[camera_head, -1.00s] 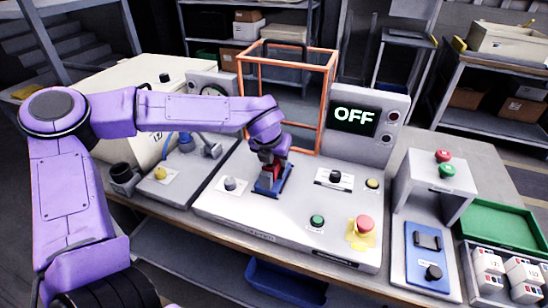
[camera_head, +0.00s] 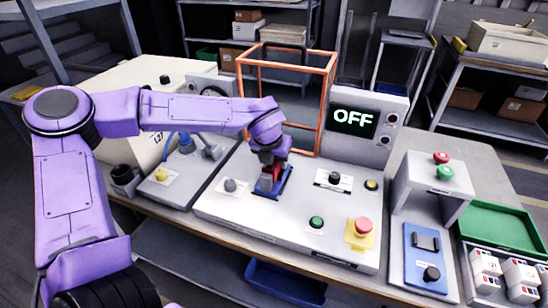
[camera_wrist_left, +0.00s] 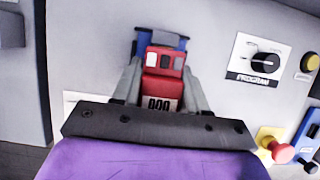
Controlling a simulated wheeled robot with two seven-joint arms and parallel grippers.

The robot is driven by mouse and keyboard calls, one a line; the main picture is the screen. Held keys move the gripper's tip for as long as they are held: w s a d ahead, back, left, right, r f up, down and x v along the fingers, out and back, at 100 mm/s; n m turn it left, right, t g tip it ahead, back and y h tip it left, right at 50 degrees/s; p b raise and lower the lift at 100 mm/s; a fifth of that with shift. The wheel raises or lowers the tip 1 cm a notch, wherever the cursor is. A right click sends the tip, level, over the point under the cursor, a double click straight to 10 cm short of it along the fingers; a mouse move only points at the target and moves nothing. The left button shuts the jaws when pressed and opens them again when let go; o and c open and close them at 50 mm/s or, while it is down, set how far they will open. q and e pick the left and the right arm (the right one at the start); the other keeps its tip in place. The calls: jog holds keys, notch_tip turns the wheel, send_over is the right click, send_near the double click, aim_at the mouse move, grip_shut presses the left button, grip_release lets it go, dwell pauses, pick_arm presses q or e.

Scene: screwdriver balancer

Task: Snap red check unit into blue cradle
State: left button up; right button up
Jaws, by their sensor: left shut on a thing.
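The red check unit (camera_wrist_left: 164,75) is between the two fingers of my left gripper (camera_wrist_left: 157,80) in the left wrist view, and the fingers are shut on it. The blue cradle (camera_wrist_left: 143,46) shows behind and beside the unit on the grey machine top. In the head view the left gripper (camera_head: 270,163) points down over the blue cradle (camera_head: 286,189), with a bit of the red unit (camera_head: 267,177) visible at the cradle. I cannot tell whether the unit is fully seated, as the gripper hides the contact. My right gripper is not in view.
An orange frame guard (camera_head: 332,95) stands behind the cradle. A display (camera_head: 354,118) reads OFF. A black program knob (camera_head: 335,178), a green button (camera_head: 316,222) and a red emergency button (camera_head: 363,227) sit to the right. A green tray (camera_head: 505,226) lies at far right.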

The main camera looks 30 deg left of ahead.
pick_arm(q)
jog(key=shift+s+d+f, duration=0.1)
jog(key=shift+s+f, duration=0.25)
jog(key=shift+f, duration=0.3)
jog(key=shift+s+f, duration=0.35)
jog(key=shift+f, duration=0.25)
dwell(0.3)
jog(key=o, duration=1.3)
jog(key=shift+d, duration=0.1)
jog(key=shift+c, duration=0.2)
jog(key=shift+w+r, duration=0.1)
jog(key=shift+r, duration=0.3)
jog(key=v, duration=0.7)
jog(key=w+v, duration=0.1)
jog(key=v, duration=0.3)
jog(key=shift+r+b, duration=0.3)
jog(key=shift+b, duration=0.1)
jog(key=shift+r, duration=0.2)
jog(key=shift+r, duration=0.1)
